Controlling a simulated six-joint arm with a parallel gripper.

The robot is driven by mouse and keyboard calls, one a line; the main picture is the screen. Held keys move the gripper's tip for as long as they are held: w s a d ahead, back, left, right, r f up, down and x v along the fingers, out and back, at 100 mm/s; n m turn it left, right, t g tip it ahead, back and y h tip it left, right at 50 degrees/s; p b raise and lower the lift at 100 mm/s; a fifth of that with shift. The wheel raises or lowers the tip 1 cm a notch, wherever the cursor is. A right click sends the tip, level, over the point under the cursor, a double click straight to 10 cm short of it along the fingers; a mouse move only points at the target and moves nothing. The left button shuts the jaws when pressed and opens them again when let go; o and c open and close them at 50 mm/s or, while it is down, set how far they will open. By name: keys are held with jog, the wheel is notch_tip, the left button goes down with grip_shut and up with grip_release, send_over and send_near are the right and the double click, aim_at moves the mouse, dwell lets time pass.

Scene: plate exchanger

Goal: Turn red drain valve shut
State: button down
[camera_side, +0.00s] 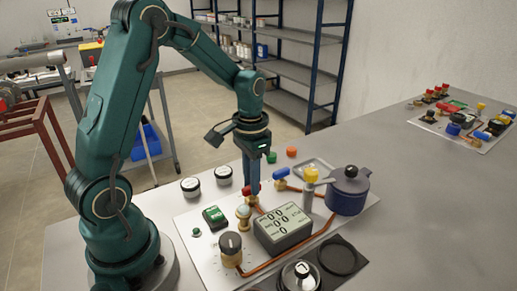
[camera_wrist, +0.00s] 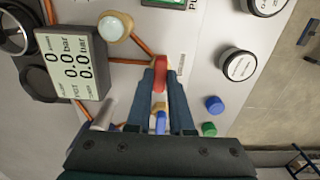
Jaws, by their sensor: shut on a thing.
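The red drain valve handle (camera_wrist: 160,75) sits on a copper pipe line on the white panel. In the wrist view my gripper (camera_wrist: 161,68) reaches down over it, with one finger on each side, shut on the handle. The handle runs lengthwise between the fingers. In the side view my gripper (camera_side: 253,188) points straight down at the panel, and only a bit of the red handle (camera_side: 252,187) shows beside the fingertips. The valve body is mostly hidden there.
A blue-handled valve (camera_side: 281,174) stands close by on the right, then a yellow-topped fitting (camera_side: 311,175) and a dark blue pot (camera_side: 347,192). A display box (camera_side: 283,229) stands in front. Gauges (camera_side: 190,185) and small coloured caps (camera_side: 291,152) lie behind the panel.

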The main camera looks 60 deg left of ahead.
dwell(0.5)
jog(key=c, duration=0.8)
grip_release()
jog(key=shift+r, duration=2.65)
